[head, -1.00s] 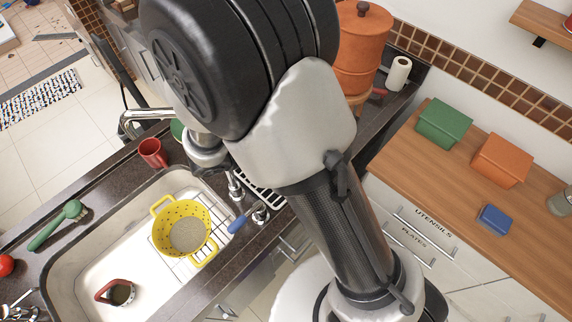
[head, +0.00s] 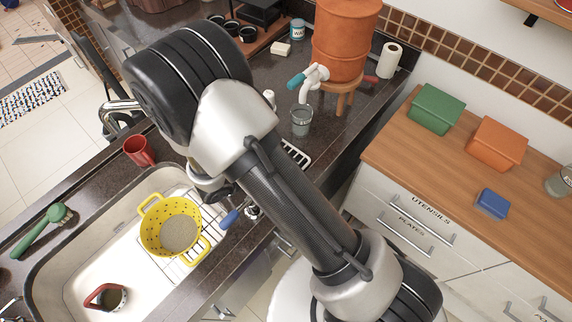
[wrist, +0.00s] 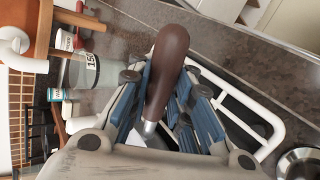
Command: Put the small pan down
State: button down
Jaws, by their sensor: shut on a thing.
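In the wrist view, my gripper (wrist: 165,88) has its blue-padded fingers closed around a dark brown handle (wrist: 170,55), which has a metal shank. I take this to be the small pan's handle; the pan's body is hidden behind my gripper. Beneath it in that view is a white wire rack (wrist: 262,118) on the dark counter. In the head view, my arm hides my fingers and the pan, and only part of the rack (head: 296,153) shows beyond my arm.
The sink (head: 90,262) holds a yellow colander (head: 150,236) and a red-rimmed cup. A red mug (head: 138,151) stands on its far edge. A glass (head: 301,121) stands by the terracotta dispenser (head: 345,40). A wooden counter (head: 420,160) with coloured boxes is at right.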

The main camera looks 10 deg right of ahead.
jog(key=c, duration=1.4)
grip_release()
jog(key=shift+c, duration=0.2)
jog(key=shift+r, duration=0.1)
jog(key=shift+s+a+r, duration=0.1)
jog(key=shift+a+r, duration=0.15)
jog(key=p+v, duration=0.2)
jog(key=v, duration=0.9)
jog(key=s+d+r+m+g+y, duration=0.2)
jog(key=d+r+m, duration=0.1)
jog(key=d+r, duration=0.3)
jog(key=s+d+r+m+g+y, duration=0.2)
jog(key=s+d+r, duration=0.1)
jog(key=r, duration=0.5)
jog(key=s+d+r+m+t+y, duration=0.3)
jog(key=s+r+t+y, duration=0.1)
jog(key=s+r, duration=0.5)
jog(key=shift+s+r+m+y, duration=0.2)
jog(key=shift+r+m+y, duration=0.15)
jog(key=shift+y, duration=0.55)
